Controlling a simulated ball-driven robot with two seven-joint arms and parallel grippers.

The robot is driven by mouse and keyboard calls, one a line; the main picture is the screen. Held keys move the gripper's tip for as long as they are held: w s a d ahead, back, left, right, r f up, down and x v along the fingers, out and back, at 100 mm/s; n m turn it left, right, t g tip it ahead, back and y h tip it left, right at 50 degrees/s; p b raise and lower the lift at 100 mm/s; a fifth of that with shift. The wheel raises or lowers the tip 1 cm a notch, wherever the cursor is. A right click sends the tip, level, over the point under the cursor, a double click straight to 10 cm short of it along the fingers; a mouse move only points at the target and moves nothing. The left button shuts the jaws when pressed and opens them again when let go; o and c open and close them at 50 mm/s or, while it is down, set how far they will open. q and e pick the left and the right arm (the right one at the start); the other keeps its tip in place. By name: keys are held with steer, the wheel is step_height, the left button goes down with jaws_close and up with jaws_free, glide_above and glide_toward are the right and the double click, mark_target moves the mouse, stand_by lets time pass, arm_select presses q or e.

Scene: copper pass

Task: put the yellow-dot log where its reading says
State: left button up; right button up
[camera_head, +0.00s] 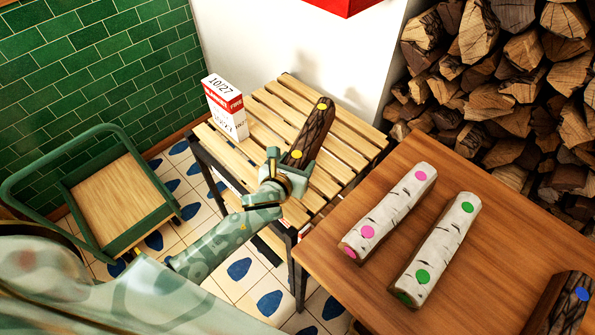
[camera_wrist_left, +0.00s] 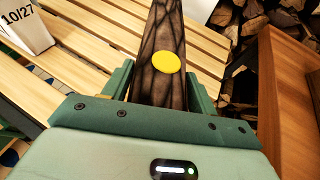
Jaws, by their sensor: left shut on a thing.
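The yellow-dot log (camera_head: 316,126) is dark-barked with yellow dots along its top. My left gripper (camera_head: 297,165) is shut on its near end, above the slatted wooden table (camera_head: 262,105). I cannot tell whether the log touches the slats. In the left wrist view the log (camera_wrist_left: 157,50) lies between the two green fingers of the gripper (camera_wrist_left: 158,85), with one yellow dot facing the camera. A white and red box (camera_head: 226,107) marked "10/27" stands upright at the slatted table's left; its side in the wrist view (camera_wrist_left: 25,25) shows the same marking. My right gripper is out of view.
A brown table (camera_head: 440,268) at right holds a pink-dot birch log (camera_head: 388,213), a green-dot birch log (camera_head: 437,250) and a dark blue-dot log (camera_head: 563,304). A green cart (camera_head: 115,195) stands at left. Stacked firewood (camera_head: 520,80) fills the back right.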

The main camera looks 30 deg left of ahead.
arm_select(q)
steer(key=shift+w+a+f, duration=0.1)
steer(key=shift+w, duration=0.1)
steer(key=f+b, duration=0.3)
steer(key=f, duration=0.1)
steer(key=shift+w+a, duration=0.1)
steer(key=shift+w, duration=0.15)
steer(key=shift+r, duration=0.2)
steer(key=o, duration=1.6)
steer(key=shift+s+f, duration=0.1)
steer(key=shift+s, duration=0.05)
steer(key=shift+c, duration=0.2)
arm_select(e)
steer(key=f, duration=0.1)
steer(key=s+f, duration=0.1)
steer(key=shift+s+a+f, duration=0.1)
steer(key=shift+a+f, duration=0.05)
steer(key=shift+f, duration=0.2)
arm_select(q)
steer(key=p+v, duration=0.4)
steer(key=v, duration=0.8)
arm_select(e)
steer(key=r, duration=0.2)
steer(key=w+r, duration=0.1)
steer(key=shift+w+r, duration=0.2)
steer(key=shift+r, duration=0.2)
